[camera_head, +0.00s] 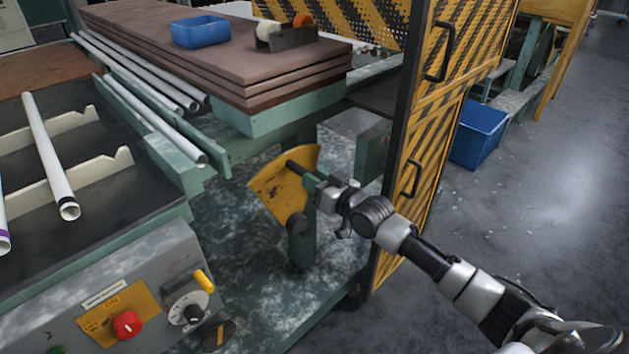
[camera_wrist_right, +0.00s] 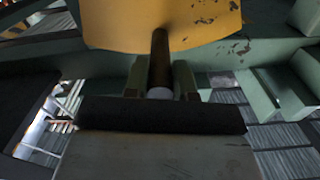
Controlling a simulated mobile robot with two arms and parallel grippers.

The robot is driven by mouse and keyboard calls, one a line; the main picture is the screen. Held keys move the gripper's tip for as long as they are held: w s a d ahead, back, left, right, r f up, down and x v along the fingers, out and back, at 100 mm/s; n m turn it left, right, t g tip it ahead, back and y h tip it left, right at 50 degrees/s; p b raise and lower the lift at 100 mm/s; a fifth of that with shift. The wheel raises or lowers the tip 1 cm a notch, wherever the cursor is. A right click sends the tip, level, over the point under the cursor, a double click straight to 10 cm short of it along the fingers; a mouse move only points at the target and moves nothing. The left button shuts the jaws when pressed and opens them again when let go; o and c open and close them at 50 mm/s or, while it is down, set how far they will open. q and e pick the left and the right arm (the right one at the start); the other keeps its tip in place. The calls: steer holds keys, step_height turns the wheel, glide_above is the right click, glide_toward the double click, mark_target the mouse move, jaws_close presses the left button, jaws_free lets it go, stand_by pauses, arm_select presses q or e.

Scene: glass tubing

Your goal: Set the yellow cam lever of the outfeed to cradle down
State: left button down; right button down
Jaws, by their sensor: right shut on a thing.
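The yellow cam lever (camera_head: 282,192) is a worn fan-shaped plate on a green post below the stacked boards, in the middle of the head view. A dark rod handle (camera_head: 297,168) sticks out from it toward my right gripper. My right gripper (camera_head: 313,184) is shut on this handle. In the right wrist view the yellow plate (camera_wrist_right: 165,22) fills the top, and the dark handle (camera_wrist_right: 159,58) runs between the two fingers (camera_wrist_right: 160,80). Cream notched supports (camera_head: 105,168) at the left bear a white tube (camera_head: 48,150). My left gripper is not in view.
A striped yellow guard door (camera_head: 432,130) stands open just right of my right gripper. A grey control box (camera_head: 130,300) with a red knob (camera_head: 126,324) is at the lower left. A blue bin (camera_head: 478,135) stands on the floor, which is mostly clear at the right.

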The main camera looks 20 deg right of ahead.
steer(key=c, duration=0.9)
jaws_free()
steer(key=shift+s, duration=0.1)
steer(key=shift+s+d, duration=0.15)
steer(key=shift+s, duration=0.1)
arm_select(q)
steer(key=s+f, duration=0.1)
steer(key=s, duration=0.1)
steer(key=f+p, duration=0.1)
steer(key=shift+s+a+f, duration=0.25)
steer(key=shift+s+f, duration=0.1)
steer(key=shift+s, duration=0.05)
arm_select(e)
steer(key=v, duration=1)
